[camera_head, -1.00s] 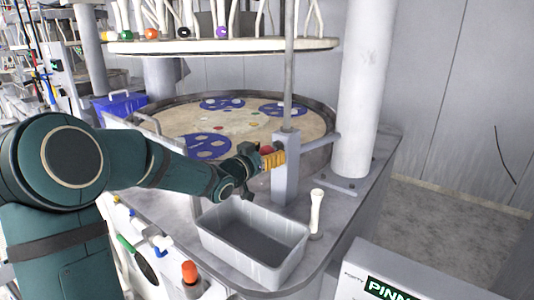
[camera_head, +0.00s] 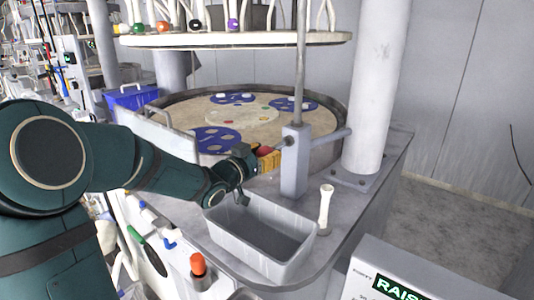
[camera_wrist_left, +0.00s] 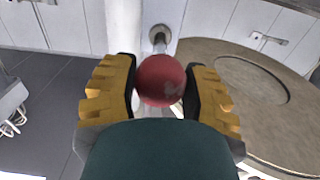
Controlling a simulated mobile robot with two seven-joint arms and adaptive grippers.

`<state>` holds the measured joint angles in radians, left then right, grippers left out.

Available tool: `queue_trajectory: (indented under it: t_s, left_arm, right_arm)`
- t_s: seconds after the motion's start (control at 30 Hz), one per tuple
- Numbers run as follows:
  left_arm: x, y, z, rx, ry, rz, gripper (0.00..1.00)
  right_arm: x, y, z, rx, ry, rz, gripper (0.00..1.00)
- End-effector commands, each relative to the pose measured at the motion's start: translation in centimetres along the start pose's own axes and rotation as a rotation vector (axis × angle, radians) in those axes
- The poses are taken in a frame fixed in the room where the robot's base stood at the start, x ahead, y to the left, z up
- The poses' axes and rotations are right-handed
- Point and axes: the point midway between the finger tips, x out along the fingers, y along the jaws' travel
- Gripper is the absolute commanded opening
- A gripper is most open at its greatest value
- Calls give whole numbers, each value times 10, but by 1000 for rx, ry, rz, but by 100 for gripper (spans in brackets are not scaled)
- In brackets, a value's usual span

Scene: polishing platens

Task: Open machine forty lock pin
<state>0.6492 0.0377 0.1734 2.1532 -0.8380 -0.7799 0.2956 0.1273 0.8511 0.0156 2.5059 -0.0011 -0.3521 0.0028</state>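The lock pin is a red ball knob (camera_wrist_left: 160,80) on a metal rod (camera_wrist_left: 159,38), seen close up in the left wrist view. In the head view its red knob (camera_head: 264,150) stands out to the left of the grey post (camera_head: 295,165), with a length of rod showing between them. My left gripper (camera_wrist_left: 160,88) has its black-padded yellow fingers against both sides of the knob, shut on it. It also shows in the head view (camera_head: 268,158), beside the post. My right gripper is in neither view.
A grey bin (camera_head: 240,240) stands just below my left gripper, with a white-handled tool (camera_head: 325,210) beside it. A white column (camera_head: 375,90) rises behind the post. The round platen (camera_head: 180,125) lies beyond. A sign (camera_head: 395,290) at lower right reads "RAIS", cut off.

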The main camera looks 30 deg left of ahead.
Motion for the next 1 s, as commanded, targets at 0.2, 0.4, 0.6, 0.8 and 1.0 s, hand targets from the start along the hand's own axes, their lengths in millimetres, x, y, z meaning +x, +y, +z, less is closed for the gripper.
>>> queue_trajectory:
  t_s: [0.2,0.4,0.6,0.8,1.0]
  left_arm:
    - [0,0,1,-1,-3,-1,77]
    - [-2,0,1,0,-1,-1,77]
    - [-24,-1,0,1,-2,-4,77]
    - [-66,-1,0,2,-2,-5,77]
    - [-101,0,0,1,-1,-3,77]
  right_arm:
    - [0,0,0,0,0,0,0]
    - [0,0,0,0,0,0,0]
    - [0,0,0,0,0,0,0]
    - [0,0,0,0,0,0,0]
    - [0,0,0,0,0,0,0]
